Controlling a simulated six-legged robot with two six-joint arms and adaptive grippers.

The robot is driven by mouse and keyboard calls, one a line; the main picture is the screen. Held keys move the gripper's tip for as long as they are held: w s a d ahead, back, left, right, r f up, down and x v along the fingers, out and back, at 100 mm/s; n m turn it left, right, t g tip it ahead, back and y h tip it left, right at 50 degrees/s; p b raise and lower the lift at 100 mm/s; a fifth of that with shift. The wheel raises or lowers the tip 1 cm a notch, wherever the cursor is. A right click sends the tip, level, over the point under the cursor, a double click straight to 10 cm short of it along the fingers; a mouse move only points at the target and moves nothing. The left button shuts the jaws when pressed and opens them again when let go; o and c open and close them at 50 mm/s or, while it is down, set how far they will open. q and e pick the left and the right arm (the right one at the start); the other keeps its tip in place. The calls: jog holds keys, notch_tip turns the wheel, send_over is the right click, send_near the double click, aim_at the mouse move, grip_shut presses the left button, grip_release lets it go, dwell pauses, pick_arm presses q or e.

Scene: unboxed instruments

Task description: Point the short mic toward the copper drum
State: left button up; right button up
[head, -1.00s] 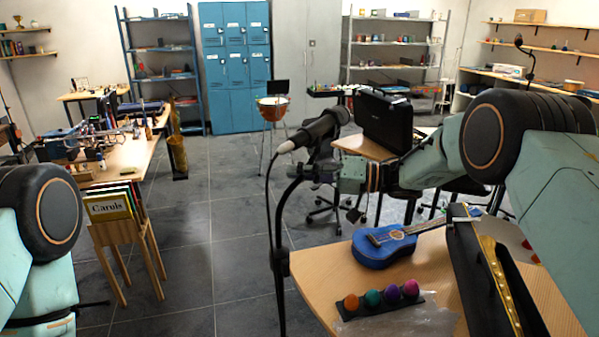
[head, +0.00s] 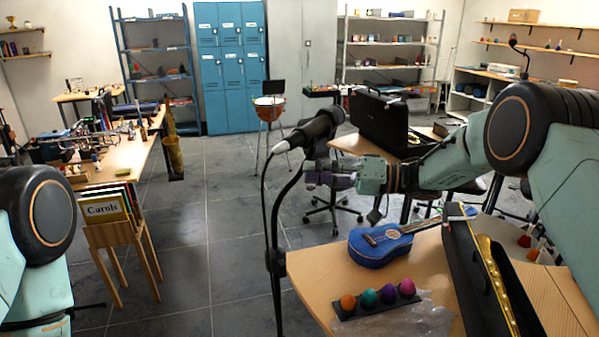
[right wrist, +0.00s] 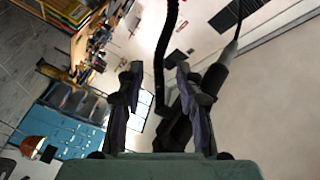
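The short mic (head: 312,130) is dark, with a pale cable end at its lower left. Its head points to the upper right, away from the copper drum (head: 269,109), which stands on legs farther back to its left. The mic sits on a black gooseneck stand (head: 269,222). My right gripper (head: 316,178) is at the gooseneck just below the mic. In the right wrist view its fingers (right wrist: 157,80) are apart, with the black neck (right wrist: 164,50) between them and the mic (right wrist: 212,82) at right. The drum (right wrist: 34,147) shows at lower left there. My left gripper is out of view.
The near table (head: 325,268) holds a blue ukulele (head: 378,246), several coloured shakers (head: 388,294) and a case with a brass instrument (head: 497,285). A songbook stand (head: 105,211) is at left. An open black case (head: 385,122) is behind the gripper. The floor between is clear.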

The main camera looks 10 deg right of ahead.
jog(key=v, duration=0.7)
jog(key=shift+s+d, duration=0.1)
